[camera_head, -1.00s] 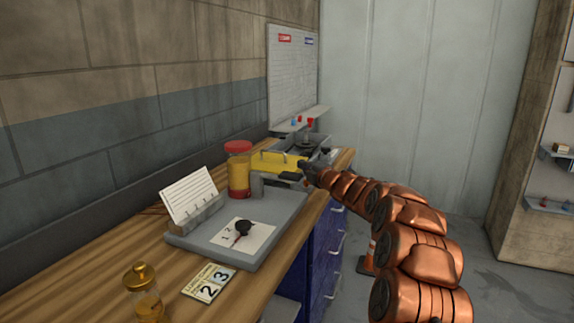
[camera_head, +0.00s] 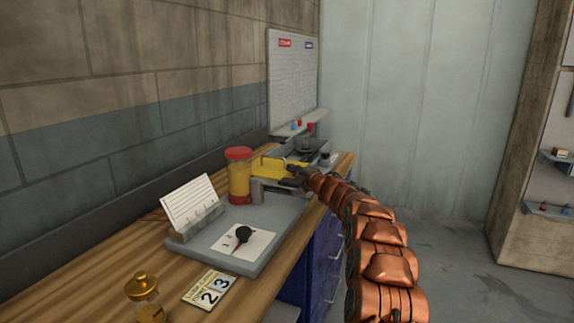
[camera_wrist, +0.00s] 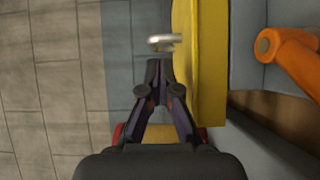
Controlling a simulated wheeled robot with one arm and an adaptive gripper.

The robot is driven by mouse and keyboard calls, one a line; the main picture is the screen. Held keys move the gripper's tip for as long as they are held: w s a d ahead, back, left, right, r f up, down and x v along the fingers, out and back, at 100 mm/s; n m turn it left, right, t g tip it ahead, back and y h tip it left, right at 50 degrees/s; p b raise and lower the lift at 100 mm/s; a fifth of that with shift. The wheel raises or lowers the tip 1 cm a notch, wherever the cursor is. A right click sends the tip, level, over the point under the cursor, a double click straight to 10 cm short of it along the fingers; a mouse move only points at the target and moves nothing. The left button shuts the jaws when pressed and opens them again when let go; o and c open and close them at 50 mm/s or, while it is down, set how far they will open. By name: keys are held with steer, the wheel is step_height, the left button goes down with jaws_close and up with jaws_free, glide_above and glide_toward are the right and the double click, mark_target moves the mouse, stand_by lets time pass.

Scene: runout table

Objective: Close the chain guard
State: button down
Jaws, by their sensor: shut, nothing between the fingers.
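The yellow chain guard (camera_head: 266,168) is at the far end of the bench, behind the jar. In the wrist view, its yellow panel (camera_wrist: 212,75) stands edge-on just right of my fingers, with a pale metal handle (camera_wrist: 163,42) on its left side. My gripper (camera_head: 291,172) is beside the guard's right end. In the wrist view, my gripper (camera_wrist: 158,66) has its fingertips together and empty, just short of the handle and close to the panel. Whether they touch the guard is unclear. The guard's hinge and most of what lies behind it are hidden.
A red-lidded yellow jar (camera_head: 238,176) stands close to the guard. A grey tray (camera_head: 256,262) holds a card and a black round-headed item (camera_head: 243,233). An orange bar (camera_wrist: 292,60) is right of the panel. Floor right of the bench is clear.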

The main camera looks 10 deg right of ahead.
mark_target(287, 172)
steer(key=shift+p+x, duration=0.75)
steer(key=shift+x, duration=1.05)
